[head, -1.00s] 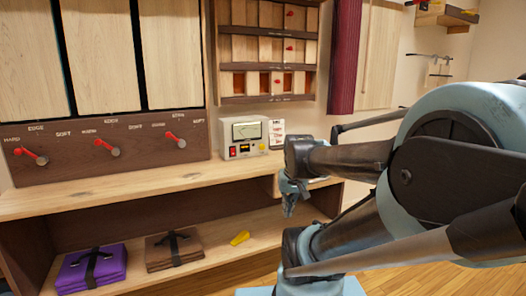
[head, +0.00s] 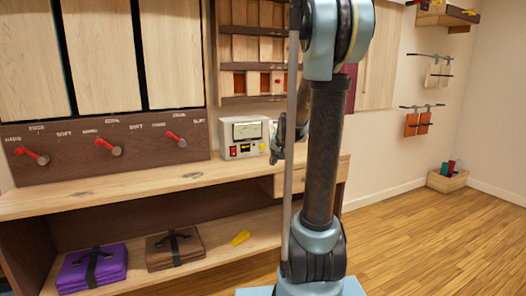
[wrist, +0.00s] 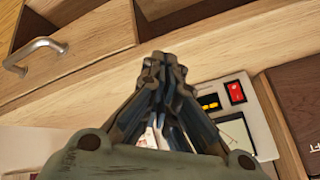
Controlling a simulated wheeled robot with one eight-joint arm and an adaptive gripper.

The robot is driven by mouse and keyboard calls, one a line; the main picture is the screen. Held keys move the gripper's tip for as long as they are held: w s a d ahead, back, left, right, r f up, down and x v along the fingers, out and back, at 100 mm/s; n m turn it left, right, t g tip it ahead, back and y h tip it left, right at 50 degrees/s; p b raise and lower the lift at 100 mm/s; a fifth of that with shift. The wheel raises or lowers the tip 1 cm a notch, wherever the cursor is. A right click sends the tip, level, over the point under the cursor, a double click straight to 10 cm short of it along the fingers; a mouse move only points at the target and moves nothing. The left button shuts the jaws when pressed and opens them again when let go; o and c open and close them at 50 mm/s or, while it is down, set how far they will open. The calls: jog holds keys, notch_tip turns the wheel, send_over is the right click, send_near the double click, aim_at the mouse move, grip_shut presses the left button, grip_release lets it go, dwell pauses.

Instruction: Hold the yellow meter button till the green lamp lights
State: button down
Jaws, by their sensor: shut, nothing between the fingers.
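The meter (head: 229,133) is a cream box with a dial, standing on the wooden bench against the back panel. Its front has a red switch (head: 233,151), a small dark display with orange marks (head: 245,148) and a yellow button (head: 262,147) at the right. In the wrist view the meter (wrist: 258,128) appears turned around, with the red switch (wrist: 235,92) beside the orange display (wrist: 209,103). My gripper (wrist: 163,62) is shut and empty, and hides the yellow button there. In the head view my gripper (head: 275,155) is just right of the meter; contact cannot be told. No lit green lamp shows.
The bench (head: 120,185) is clear left of the meter. Red levers (head: 108,146) line the panel behind it. A drawer handle (wrist: 35,52) shows in the wrist view. The lower shelf holds purple (head: 92,270) and brown bundles (head: 175,250) and a yellow piece (head: 241,237).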

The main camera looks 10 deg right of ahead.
aim_at(263, 147)
jog(key=shift+m+t, duration=0.7)
jog(key=w, duration=0.3)
jog(key=w+d+f, duration=0.1)
jog(key=w, duration=0.3)
jog(key=w+f, duration=0.1)
jog(key=w, duration=0.3)
jog(key=shift+d+f, duration=0.1)
jog(key=shift+d, duration=0.05)
jog(key=shift+w+a, duration=0.45)
jog(key=shift+w, duration=0.95)
jog(key=shift+w+a, duration=0.5)
jog(key=shift+w, duration=0.85)
jog(key=shift+w+a, duration=0.45)
jog(key=shift+w, duration=0.95)
jog(key=shift+w+a, duration=0.1)
jog(key=shift+w, duration=0.25)
jog(key=shift+w+a, duration=0.15)
jog(key=shift+w, duration=0.4)
dwell(1.0)
